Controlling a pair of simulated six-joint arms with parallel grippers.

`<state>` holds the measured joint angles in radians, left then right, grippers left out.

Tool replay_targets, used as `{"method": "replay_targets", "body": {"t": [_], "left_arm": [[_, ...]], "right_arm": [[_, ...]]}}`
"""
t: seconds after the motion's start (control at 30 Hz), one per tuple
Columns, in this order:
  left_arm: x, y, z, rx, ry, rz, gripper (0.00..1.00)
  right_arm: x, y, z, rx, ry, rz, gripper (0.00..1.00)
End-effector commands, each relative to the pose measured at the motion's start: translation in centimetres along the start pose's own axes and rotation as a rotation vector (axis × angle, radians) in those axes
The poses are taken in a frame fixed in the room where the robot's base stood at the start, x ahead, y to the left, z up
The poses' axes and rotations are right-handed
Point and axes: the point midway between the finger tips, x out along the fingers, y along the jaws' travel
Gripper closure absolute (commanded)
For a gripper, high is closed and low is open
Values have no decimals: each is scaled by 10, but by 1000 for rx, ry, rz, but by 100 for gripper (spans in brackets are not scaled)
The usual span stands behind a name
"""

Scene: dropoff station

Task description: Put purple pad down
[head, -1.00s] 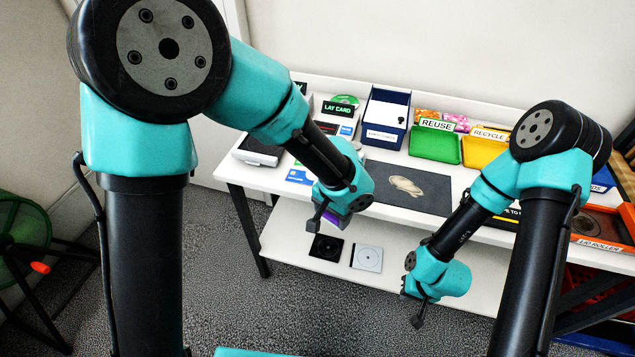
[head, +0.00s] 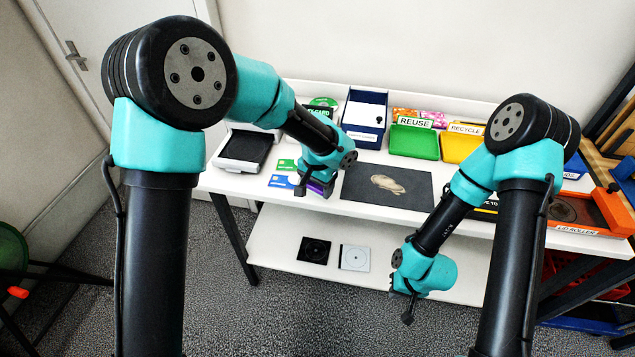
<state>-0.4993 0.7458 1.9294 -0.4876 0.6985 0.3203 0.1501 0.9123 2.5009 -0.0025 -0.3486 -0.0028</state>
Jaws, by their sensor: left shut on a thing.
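My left gripper (head: 308,186) is over the table top (head: 239,183), between the blue card and the dark mat. It is shut on the purple pad (head: 322,187), of which only a small purple part shows below the gripper. The rest of the pad is hidden, and I cannot tell whether it touches the table. My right gripper (head: 408,304) hangs in front of the lower shelf, away from the table top; I cannot make out its fingers' state.
A dark mat (head: 425,190) with a beige shape lies right of my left gripper. Blue (head: 280,182) and green (head: 285,165) cards lie to its left, near a black-topped device (head: 245,149). Behind stand a blue box (head: 362,137), green bin (head: 414,143) and yellow bin (head: 458,148).

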Motion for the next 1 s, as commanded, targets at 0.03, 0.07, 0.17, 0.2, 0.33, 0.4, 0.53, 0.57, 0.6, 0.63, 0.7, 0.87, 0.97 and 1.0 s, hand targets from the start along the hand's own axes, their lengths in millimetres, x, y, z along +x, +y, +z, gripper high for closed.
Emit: {"method": "replay_targets", "body": {"t": [0.03, 0.07, 0.17, 0.2, 0.33, 0.4, 0.53, 0.57, 0.6, 0.63, 0.7, 0.87, 0.97, 1.0], "left_arm": [[2, -7, -9, -3, -1, 0, 63], [2, -10, -14, -3, 1, 0, 63], [4, -18, -26, -1, 0, 0, 63], [4, -20, -29, -1, 0, 0, 63], [4, -23, -33, 0, 0, 0, 63], [4, -22, -33, 1, 0, 0, 63], [4, -22, -32, 0, 0, 0, 63], [4, -22, -33, 0, 0, 0, 63], [4, -23, -34, 0, 0, 0, 63], [4, -24, -35, 0, 0, 0, 63], [5, -27, -39, -1, -1, 0, 63], [28, -27, -39, 0, -4, 1, 63], [38, -27, -39, 1, -2, 0, 63], [39, -27, -39, 1, -1, 0, 63]], "right_arm": [[0, 0, 0, 0, 0, 0, 100], [0, 0, 0, 0, 0, 0, 100], [0, 0, 0, 0, 0, 0, 100], [0, 0, 0, 0, 0, 0, 100], [0, 0, 0, 0, 0, 0, 100], [0, 0, 0, 0, 0, 0, 100], [0, 0, 0, 0, 0, 0, 100], [0, 0, 0, 0, 0, 0, 100], [0, 0, 0, 0, 0, 0, 100], [0, 0, 0, 0, 0, 0, 100], [0, 0, 0, 0, 0, 0, 100], [0, 0, 0, 0, 0, 0, 100], [0, 0, 0, 0, 0, 0, 100], [0, 0, 0, 0, 0, 0, 100]]}}
